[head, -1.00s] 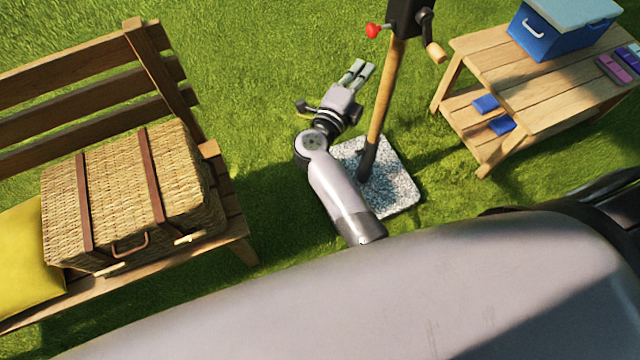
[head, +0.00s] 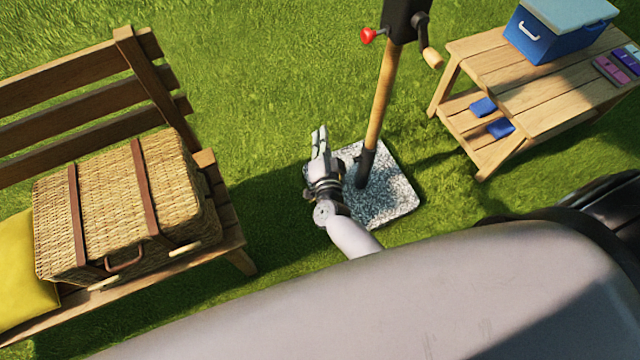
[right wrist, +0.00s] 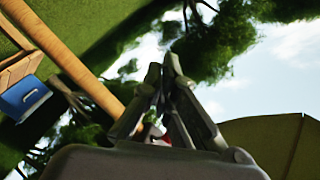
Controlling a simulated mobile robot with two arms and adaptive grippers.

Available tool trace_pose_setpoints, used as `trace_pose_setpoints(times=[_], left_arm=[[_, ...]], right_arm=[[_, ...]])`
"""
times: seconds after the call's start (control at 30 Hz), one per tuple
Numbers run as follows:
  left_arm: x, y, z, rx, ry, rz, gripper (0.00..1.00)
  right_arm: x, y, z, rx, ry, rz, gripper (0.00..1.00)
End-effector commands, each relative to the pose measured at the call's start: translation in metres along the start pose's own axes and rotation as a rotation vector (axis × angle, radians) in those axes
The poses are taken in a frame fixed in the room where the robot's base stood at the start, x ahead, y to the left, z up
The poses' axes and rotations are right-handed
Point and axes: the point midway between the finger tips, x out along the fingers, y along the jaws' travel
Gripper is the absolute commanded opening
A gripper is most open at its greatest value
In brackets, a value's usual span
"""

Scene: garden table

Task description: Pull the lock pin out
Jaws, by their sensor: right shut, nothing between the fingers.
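The lock pin shows as a red knob (head: 367,36) on the left side of a black housing (head: 404,22). The housing sits at the top of a wooden pole (head: 383,90). My right gripper (head: 320,132) is left of the pole and well below the knob in the head view, apart from both. Its fingers are shut and empty; their tips meet in the right wrist view (right wrist: 165,62). A small red patch shows between the finger bases there, but I cannot tell what it is. My left gripper is not in view.
A crank with a wooden grip (head: 432,57) sticks out of the housing's right side. The pole stands on a speckled slab (head: 400,190). A bench with a wicker hamper (head: 110,200) is left; a wooden table (head: 490,60) with a blue cooler (head: 550,40) is right. Grass lies between.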

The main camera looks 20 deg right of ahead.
Motion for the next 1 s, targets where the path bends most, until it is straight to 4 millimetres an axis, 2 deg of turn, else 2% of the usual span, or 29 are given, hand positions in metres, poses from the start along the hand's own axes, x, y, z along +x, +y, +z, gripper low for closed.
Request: trace_pose_setpoints(times=[0.1, 0.6, 0.8, 1.0], left_arm=[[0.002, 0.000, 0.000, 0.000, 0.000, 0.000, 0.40], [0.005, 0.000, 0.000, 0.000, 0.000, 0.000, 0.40], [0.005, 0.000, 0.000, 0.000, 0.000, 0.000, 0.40], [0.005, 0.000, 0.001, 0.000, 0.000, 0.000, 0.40]], right_arm=[[-0.009, 0.017, 0.020, -0.063, -0.070, 0.002, 0.00], [-0.049, 0.074, 0.083, -0.261, -0.309, 0.011, 0.00], [-0.060, 0.088, 0.095, -0.305, -0.364, 0.014, 0.00], [-0.063, 0.092, 0.099, -0.318, -0.379, 0.015, 0.00]])
